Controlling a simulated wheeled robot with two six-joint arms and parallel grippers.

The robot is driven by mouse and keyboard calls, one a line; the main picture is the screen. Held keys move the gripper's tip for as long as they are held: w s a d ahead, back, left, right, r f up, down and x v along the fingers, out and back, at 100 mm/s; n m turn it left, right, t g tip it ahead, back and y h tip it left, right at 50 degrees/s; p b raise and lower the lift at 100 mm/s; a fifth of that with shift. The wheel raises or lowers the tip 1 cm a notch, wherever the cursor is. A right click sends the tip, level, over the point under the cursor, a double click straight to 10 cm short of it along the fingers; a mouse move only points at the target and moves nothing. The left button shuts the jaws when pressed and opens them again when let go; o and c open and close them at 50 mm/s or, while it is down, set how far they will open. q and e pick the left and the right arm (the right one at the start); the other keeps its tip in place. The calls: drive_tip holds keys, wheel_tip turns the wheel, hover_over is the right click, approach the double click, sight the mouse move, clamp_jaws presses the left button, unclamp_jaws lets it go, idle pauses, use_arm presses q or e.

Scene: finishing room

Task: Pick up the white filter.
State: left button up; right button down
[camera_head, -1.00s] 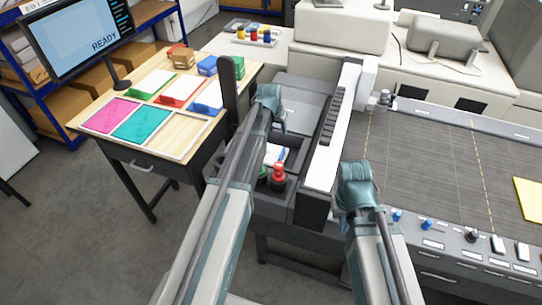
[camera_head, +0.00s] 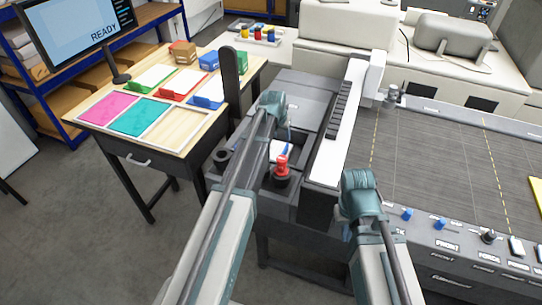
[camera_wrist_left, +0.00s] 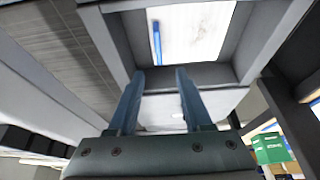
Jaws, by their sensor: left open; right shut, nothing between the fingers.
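I cannot tell for sure which thing is the white filter. A white sheet with a blue strip (camera_wrist_left: 193,35) lies in a dark compartment; it shows in the head view (camera_head: 279,150) partly hidden by my left arm. A white-edged panel (camera_head: 170,137) with a wood-coloured middle lies on the wooden table beside a teal panel (camera_head: 140,117) and a pink panel (camera_head: 107,108). My left gripper (camera_wrist_left: 158,76) is open and empty, its fingers pointing toward the compartment. It is over the machine in the head view (camera_head: 284,113). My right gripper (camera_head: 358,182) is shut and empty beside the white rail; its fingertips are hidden.
A red-topped knob (camera_head: 282,166) stands near my left forearm. A dark upright post (camera_head: 230,82) rises at the table edge. A white rail (camera_head: 341,125) separates the compartments from the flat grey bed (camera_head: 440,165).

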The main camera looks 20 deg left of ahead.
sight(285, 148)
use_arm(q)
drive_tip(key=b+x, duration=1.1)
drive_tip(key=x, duration=0.2)
drive_tip(key=shift+d, duration=0.15)
drive_tip(key=shift+c, duration=0.2)
clamp_jaws()
idle(1.2)
